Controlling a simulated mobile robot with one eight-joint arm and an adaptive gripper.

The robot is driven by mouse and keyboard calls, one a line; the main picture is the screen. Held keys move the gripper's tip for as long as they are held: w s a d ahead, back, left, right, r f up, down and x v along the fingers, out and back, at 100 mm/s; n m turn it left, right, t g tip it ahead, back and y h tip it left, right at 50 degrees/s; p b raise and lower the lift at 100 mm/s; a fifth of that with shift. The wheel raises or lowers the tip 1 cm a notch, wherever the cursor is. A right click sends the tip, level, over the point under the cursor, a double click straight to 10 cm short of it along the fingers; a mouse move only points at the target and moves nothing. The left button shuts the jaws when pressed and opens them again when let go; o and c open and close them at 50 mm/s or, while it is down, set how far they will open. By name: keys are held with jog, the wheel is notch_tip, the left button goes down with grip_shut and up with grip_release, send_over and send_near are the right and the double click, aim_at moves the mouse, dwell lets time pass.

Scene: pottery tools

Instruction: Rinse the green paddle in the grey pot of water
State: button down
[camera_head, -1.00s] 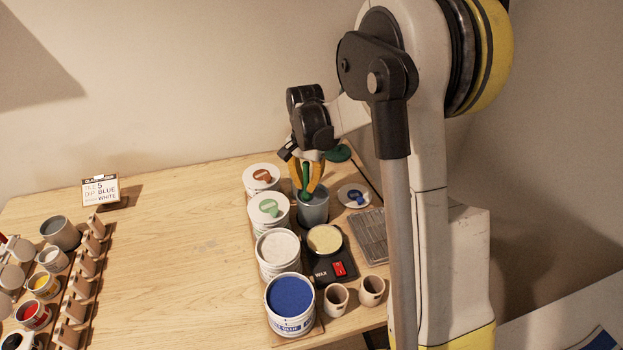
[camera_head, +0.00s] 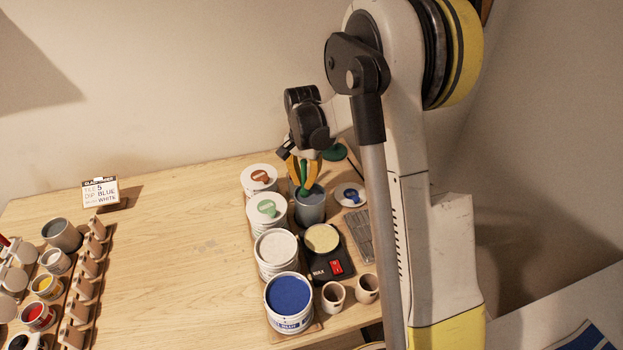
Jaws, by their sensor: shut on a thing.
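My gripper (camera_head: 303,188) is at the back right of the table, over the grey pot of water (camera_head: 311,214). Its orange fingers are shut on the green paddle (camera_head: 305,187), of which only a small upright green part shows between them. The paddle's lower end is at or inside the pot's mouth. I cannot tell how deep it is in the water, as the fingers and rim hide it. The pot stands upright, with blue-grey water showing inside.
White tubs with a brown mark (camera_head: 259,178) and a green mark (camera_head: 267,209) stand left of the pot. White (camera_head: 277,248) and blue (camera_head: 289,294) glaze tubs and a wax warmer (camera_head: 322,240) are nearer. A dark green disc (camera_head: 335,152) lies behind. The table's middle is clear.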

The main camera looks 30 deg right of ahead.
jog(key=shift+s+a+f+b, duration=0.1)
jog(key=shift+s+a+b, duration=0.4)
jog(key=shift+b, duration=1)
jog(key=shift+s+d+b, duration=0.25)
jog(key=shift+d+b, duration=0.05)
jog(key=shift+d, duration=0.7)
